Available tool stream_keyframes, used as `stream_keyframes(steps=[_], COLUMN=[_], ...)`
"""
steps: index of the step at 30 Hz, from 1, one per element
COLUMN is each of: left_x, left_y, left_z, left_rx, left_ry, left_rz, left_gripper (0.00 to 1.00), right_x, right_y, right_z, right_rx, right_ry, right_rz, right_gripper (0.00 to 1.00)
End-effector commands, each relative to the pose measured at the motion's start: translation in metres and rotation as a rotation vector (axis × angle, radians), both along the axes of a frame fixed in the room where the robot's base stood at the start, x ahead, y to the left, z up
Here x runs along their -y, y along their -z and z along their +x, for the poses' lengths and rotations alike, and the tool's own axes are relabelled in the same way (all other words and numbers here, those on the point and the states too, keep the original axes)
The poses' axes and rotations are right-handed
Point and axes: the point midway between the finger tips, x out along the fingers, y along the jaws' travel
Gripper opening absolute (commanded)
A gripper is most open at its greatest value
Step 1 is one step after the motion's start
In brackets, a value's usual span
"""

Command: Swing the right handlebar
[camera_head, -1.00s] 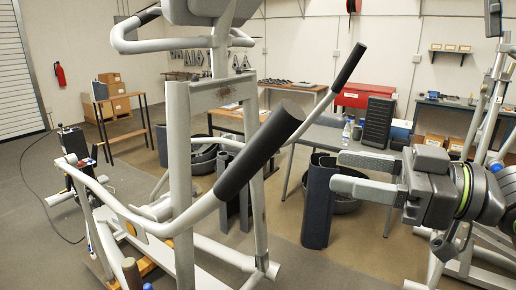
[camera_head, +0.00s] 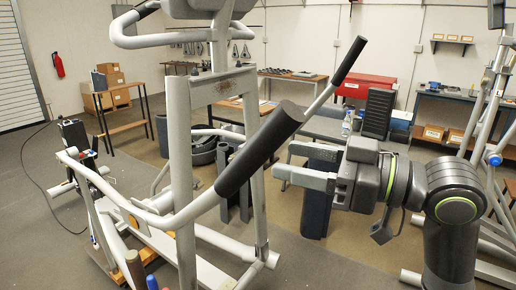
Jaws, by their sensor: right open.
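The elliptical's frame (camera_head: 182,165) is light grey and stands left of centre. A near handlebar with a thick black grip (camera_head: 258,150) slants up to the right. A far handlebar with a thinner black grip (camera_head: 348,61) rises behind it. I cannot tell which one counts as the right handlebar. My right gripper (camera_head: 283,161) is open and empty, with its fingers pointing left. In the picture it is just right of the near grip and below the far bar; its depth gap to them is unclear. It touches neither visibly. My left gripper is out of view.
A grey table with a black case (camera_head: 377,113) stands behind my right arm. A dark upright bin (camera_head: 316,208) is below the gripper. Another grey metal frame (camera_head: 487,105) stands at the far right.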

Motion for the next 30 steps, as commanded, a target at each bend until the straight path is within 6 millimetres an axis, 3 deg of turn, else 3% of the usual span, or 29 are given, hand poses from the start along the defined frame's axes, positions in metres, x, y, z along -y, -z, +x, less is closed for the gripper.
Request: stream_keyframes(steps=[18,30], left_x=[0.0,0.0], left_y=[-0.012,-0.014], left_z=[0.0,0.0], left_rx=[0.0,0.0], left_ry=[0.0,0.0], left_rz=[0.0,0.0], left_gripper=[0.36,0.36], right_x=[-0.051,-0.06], right_y=[-0.001,0.0], right_z=[0.024,0.028], right_rx=[-0.002,-0.001], right_ry=[-0.003,-0.001], right_rz=[0.003,-0.002], right_gripper=[0.55,0.55])
